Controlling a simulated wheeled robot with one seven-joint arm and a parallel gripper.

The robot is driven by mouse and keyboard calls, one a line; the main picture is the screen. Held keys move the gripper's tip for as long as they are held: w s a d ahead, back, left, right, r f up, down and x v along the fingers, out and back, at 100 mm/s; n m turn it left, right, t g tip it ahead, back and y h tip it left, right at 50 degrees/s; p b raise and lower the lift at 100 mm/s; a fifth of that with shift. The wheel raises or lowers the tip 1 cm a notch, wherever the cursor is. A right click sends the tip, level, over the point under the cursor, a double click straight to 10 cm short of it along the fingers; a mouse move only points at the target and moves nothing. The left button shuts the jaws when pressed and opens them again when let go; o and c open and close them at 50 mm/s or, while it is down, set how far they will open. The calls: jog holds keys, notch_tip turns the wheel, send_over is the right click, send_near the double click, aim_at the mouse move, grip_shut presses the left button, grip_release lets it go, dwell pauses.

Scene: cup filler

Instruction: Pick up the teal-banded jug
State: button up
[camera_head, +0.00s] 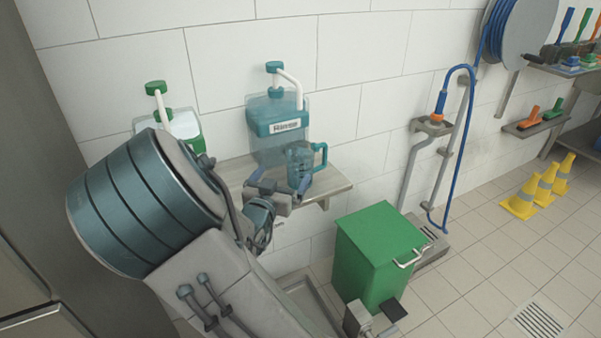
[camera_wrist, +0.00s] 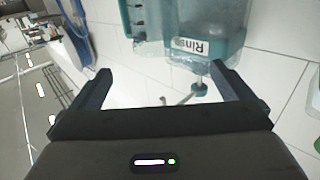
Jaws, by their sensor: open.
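The teal-banded jug (camera_head: 300,158) is a small translucent vessel with a teal handle on its right side. It stands upright on the wall shelf, in front of the large teal container labelled Rinse. In the wrist view the jug (camera_wrist: 144,22) is at the top, left of the labelled container, partly cut off by the frame. My gripper (camera_head: 281,181) is at the shelf's front edge, close to the jug, partly overlapping its lower part. In the wrist view my gripper (camera_wrist: 160,72) is open with nothing between its fingers. Whether a finger touches the jug cannot be told.
The Rinse container (camera_head: 266,150) stands close behind the jug on the metal shelf (camera_head: 335,184). A green-capped container (camera_head: 186,125) is at left, partly hidden by my arm. A green bin (camera_head: 375,250) stands below right. A blue hose (camera_head: 436,190) hangs farther right.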

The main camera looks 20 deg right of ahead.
aim_at(300, 147)
jog(key=x, duration=0.8)
jog(key=shift+d+b, duration=0.15)
jog(key=shift+b, duration=0.15)
jog(key=shift+r+x, duration=0.2)
jog(key=shift+x, duration=1.15)
jog(key=shift+r+x, duration=0.2)
jog(key=shift+x, duration=1.15)
jog(key=shift+s+d, duration=0.1)
jog(key=shift+s, duration=0.05)
jog(key=c, duration=1.4)
jog(key=shift+r, duration=0.15)
